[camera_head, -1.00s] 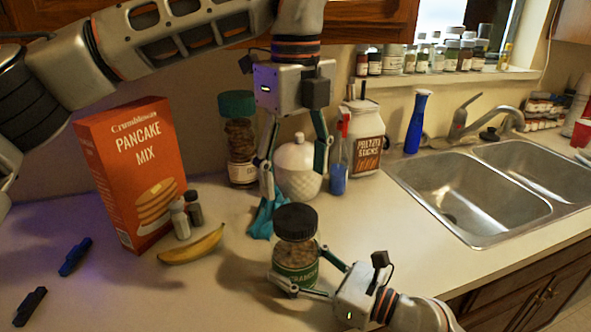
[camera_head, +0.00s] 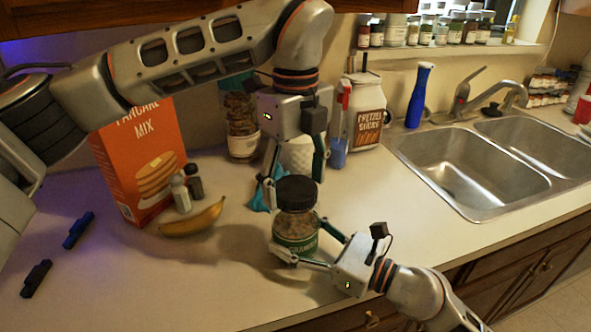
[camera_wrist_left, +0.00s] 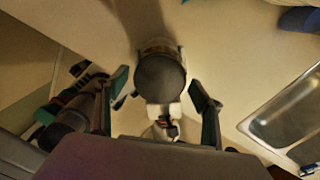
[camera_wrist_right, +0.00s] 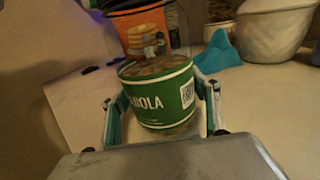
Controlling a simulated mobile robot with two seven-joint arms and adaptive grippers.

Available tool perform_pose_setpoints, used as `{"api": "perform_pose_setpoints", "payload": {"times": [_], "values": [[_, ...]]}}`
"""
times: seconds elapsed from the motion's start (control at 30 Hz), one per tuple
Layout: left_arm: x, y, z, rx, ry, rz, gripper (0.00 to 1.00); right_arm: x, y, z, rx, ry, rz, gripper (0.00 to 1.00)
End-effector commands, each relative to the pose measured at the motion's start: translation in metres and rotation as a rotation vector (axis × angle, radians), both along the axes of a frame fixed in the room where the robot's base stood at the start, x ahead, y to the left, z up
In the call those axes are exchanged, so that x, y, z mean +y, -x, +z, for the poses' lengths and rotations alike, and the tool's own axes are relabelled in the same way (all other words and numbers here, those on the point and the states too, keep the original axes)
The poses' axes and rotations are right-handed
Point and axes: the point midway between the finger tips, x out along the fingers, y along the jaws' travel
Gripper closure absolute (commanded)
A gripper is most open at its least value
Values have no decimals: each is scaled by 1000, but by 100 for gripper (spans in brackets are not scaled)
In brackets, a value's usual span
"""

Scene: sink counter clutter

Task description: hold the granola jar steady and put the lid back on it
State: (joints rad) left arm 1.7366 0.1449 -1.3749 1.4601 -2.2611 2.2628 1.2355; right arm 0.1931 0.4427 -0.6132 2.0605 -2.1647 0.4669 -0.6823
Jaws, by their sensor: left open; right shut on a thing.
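The granola jar (camera_head: 297,232) stands upright on the counter, with a green label that also shows in the right wrist view (camera_wrist_right: 160,98). My right gripper (camera_head: 272,254) is shut around the lower part of the jar. The black lid (camera_head: 296,192) sits on top of the jar; whether it is screwed down I cannot tell. It shows from above in the left wrist view (camera_wrist_left: 160,78). My left gripper (camera_head: 294,182) is open and points down over the lid, one finger to each side. I see no clear contact between its fingers and the lid.
A banana (camera_head: 192,218), small shakers (camera_head: 181,195) and a pancake mix box (camera_head: 150,165) stand left of the jar. A teal cloth (camera_wrist_right: 220,52) and a white canister (camera_wrist_right: 272,30) lie behind it. The sink (camera_head: 470,170) is at right.

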Motion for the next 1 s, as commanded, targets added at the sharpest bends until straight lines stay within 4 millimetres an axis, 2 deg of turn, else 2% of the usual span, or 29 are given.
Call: {"api": "perform_pose_setpoints", "payload": {"times": [0.23, 0.27, 0.4, 0.6, 0.77, 1.0], "values": [[0, 0, -1, 0, 0, 0, 32, 0, 0, 0, 1, -1, 0, 99], [0, 0, -1, 0, 0, 0, 35, 0, 0, 0, 1, -1, 0, 99], [0, 0, -1, 0, 0, 0, 71, 0, 0, 0, 1, -1, 0, 99], [0, 0, 0, -1, -1, -37, 72, 0, 0, 0, 1, -1, 0, 99], [1, -1, 0, -2, -4, -281, 72, 0, 0, 0, 1, -1, 1, 99], [1, 0, 0, -2, -3, -783, 72, 0, 0, 0, 1, -1, 1, 99]]}}
